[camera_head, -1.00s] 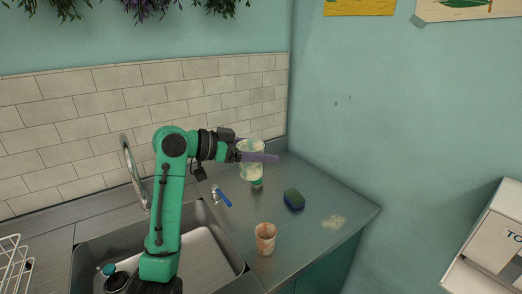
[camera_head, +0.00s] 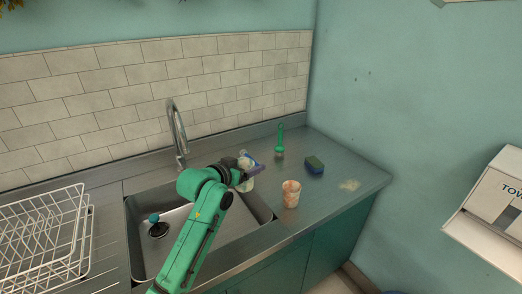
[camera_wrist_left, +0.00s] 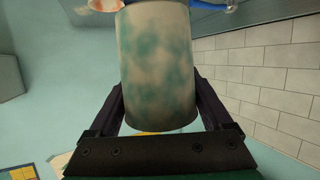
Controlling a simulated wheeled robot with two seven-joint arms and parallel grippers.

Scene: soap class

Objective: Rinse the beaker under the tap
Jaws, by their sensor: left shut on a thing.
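My left gripper (camera_head: 252,173) is shut on a pale beaker (camera_head: 247,184) with teal stains. It is above the right side of the sink, near its right rim. In the left wrist view the beaker (camera_wrist_left: 157,65) sits between the two dark fingers and its teal blotches show clearly. The inside of the beaker is hidden. The curved metal tap (camera_head: 176,125) stands behind the sink (camera_head: 262,209), to the left of the beaker. The beaker is apart from the tap's spout. No water is visible. My right gripper is not in view.
An orange-stained cup (camera_head: 291,194) stands on the counter right of the sink. A green upright object (camera_head: 279,141) and a dark green-and-blue sponge (camera_head: 314,165) are behind it. A pale smear (camera_head: 349,185) lies at right. A white wire rack (camera_head: 45,235) is at left.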

